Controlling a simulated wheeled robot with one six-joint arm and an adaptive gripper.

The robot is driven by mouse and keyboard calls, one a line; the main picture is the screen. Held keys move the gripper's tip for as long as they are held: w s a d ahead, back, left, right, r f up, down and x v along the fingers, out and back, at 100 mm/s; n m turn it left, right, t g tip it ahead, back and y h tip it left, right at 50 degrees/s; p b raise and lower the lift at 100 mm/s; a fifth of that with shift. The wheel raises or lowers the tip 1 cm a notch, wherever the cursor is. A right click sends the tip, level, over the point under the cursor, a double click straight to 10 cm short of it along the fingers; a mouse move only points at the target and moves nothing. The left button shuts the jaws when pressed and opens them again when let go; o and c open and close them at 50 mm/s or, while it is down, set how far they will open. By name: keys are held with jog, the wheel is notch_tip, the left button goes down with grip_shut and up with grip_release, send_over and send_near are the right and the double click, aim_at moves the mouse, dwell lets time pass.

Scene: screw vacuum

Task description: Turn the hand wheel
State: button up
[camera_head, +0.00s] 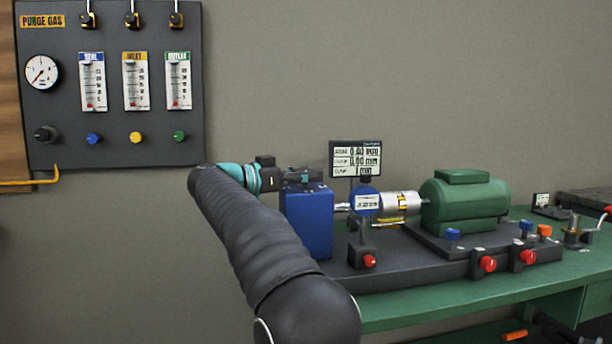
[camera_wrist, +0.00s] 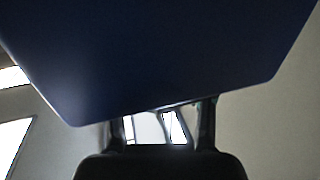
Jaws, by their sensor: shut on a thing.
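I cannot make out a hand wheel in either view. My gripper (camera_head: 300,175) is at the top of the blue block (camera_head: 308,225) at the left end of the machine. In the wrist view its fingers (camera_wrist: 162,128) reach behind the lower edge of a large dark blue surface (camera_wrist: 165,60). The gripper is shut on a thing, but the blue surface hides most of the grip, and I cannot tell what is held.
A silver coupling (camera_head: 398,203), a blue round gauge (camera_head: 367,202) and a green motor (camera_head: 465,203) stand right of the block on the green table (camera_head: 430,306). A display (camera_head: 356,158) stands behind. A purge gas panel (camera_head: 115,130) hangs on the left wall.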

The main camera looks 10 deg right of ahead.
jog(key=shift+a+f, duration=0.1)
jog(key=shift+f, duration=0.05)
jog(key=o, duration=1.2)
jog(key=shift+a, duration=0.1)
jog(key=v, duration=1.1)
jog(key=shift+s+a, duration=0.2)
jog(key=shift+a, duration=0.2)
